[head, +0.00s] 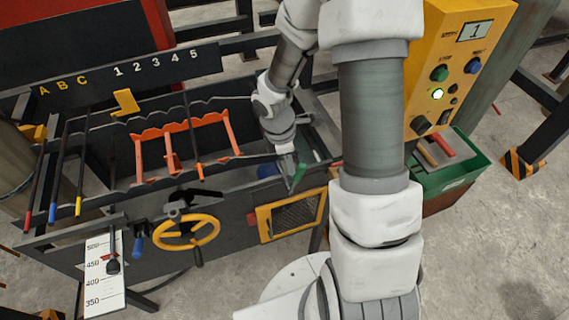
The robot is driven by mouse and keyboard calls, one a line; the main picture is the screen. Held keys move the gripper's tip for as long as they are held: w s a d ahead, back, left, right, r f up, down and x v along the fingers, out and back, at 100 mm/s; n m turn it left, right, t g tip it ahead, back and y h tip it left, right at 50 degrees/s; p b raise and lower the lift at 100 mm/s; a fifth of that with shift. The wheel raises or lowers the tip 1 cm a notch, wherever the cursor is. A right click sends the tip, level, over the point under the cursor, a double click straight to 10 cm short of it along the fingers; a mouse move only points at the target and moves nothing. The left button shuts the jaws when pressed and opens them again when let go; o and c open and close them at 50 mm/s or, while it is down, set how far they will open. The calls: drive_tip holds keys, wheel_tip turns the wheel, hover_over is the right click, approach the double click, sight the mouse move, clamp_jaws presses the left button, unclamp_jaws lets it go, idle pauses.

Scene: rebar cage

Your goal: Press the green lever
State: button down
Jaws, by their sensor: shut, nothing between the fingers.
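A small green part (299,172), which looks like the green lever, shows at the right end of the dark machine bench, just right of my gripper. My gripper (291,184) points down beside it and is shut with nothing held. It partly covers the green part, and I cannot tell whether they touch.
A blue part (267,171) sits just left of my gripper. Below are a yellow-framed mesh panel (292,215) and a yellow handwheel (187,232). An orange cage frame (185,145) lies in the bench. A yellow control box (455,65) and green bin (452,185) stand right.

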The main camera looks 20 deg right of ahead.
drive_tip(key=shift+d+f, duration=0.2)
drive_tip(key=shift+d, duration=1.3)
drive_tip(key=d+f+b, duration=0.1)
drive_tip(key=d+f, duration=0.3)
drive_tip(key=d, duration=0.1)
drive_tip(key=shift+s+d, duration=0.35)
drive_tip(key=shift+s, duration=0.05)
drive_tip(key=shift+s+f, duration=0.1)
drive_tip(key=shift+f, duration=0.1)
drive_tip(key=w+d+r+p, duration=0.2)
drive_tip(key=d+r, duration=0.3)
drive_tip(key=r, duration=0.6)
drive_tip(key=shift+w+d+p, duration=0.25)
drive_tip(key=shift+d+p, duration=0.1)
drive_tip(key=shift+p, duration=0.1)
